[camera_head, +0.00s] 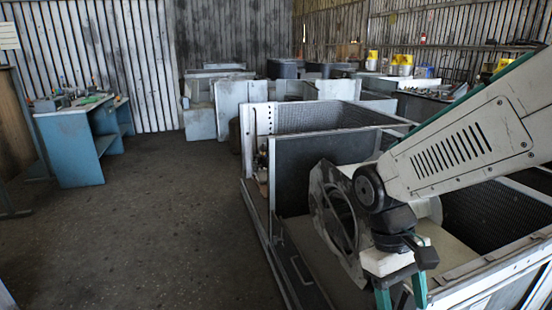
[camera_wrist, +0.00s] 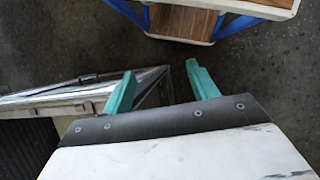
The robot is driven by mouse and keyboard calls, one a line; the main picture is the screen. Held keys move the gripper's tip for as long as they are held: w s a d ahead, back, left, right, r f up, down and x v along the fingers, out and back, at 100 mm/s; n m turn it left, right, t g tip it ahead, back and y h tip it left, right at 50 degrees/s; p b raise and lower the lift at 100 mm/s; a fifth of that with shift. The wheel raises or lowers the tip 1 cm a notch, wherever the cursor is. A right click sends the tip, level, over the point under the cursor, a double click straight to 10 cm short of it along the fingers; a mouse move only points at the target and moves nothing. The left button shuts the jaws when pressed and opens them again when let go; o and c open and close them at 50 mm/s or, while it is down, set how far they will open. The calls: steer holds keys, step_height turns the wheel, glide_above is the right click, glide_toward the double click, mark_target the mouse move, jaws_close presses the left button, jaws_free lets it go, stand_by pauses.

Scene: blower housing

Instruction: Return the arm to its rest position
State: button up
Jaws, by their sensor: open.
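My gripper (camera_head: 401,294) hangs at the lower right in the head view, fingers pointing down, over the near end of a large metal bin (camera_head: 300,272). Its two green fingers are apart, and the lower tips are cut off by the picture's edge. In the wrist view my gripper (camera_wrist: 160,72) shows both fingers spread with nothing between them. A grey metal blower housing (camera_head: 325,212) with a round opening stands in the bin, just behind and left of my gripper. My arm hides part of it, and I cannot tell whether they touch.
The bin's metal rim (camera_wrist: 70,95) lies left of and below the fingers in the wrist view. A blue-framed stand with a wooden top (camera_wrist: 185,22) is at that view's top. A blue workbench (camera_head: 75,145) stands far left. The dark floor (camera_head: 150,230) between is clear.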

steer(key=s+d+r+m+t+y, duration=0.2)
steer(key=s+d+r+m+t, duration=0.2)
steer(key=s+r, duration=0.4)
steer(key=shift+d+r+t, duration=0.5)
steer(key=shift+r+t, duration=0.2)
steer(key=shift+t, duration=0.1)
